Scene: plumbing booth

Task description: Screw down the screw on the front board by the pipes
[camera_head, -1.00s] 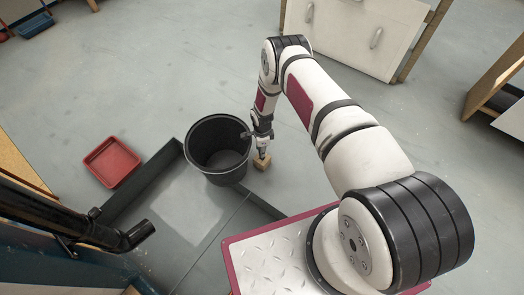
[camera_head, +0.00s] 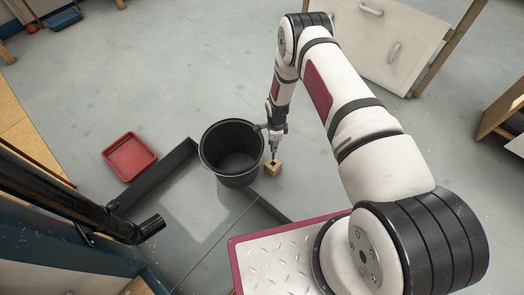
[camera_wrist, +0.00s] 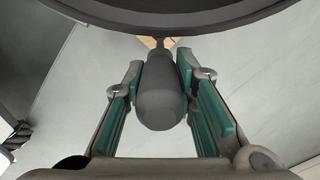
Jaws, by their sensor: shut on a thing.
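My gripper (camera_head: 274,146) points down just right of a black bucket. In the wrist view my gripper (camera_wrist: 160,95) has its teal pads shut on a grey rounded handle (camera_wrist: 160,95). A thin shaft runs from the handle towards a small wooden block (camera_head: 273,168), partly seen in the wrist view (camera_wrist: 152,42). A dark spot shows on the block's top; whether the shaft touches it I cannot tell. A black pipe (camera_head: 95,212) with a bent end runs at the lower left. I cannot make out the screw or clearly identify the front board.
The black bucket (camera_head: 207,152) stands close beside my gripper, and its rim (camera_wrist: 160,22) fills the top of the wrist view. A red tray (camera_head: 130,157) lies left of it. A low dark edging (camera_head: 160,175) bounds a floor tray. White cabinets (camera_head: 385,40) stand behind. The floor between is clear.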

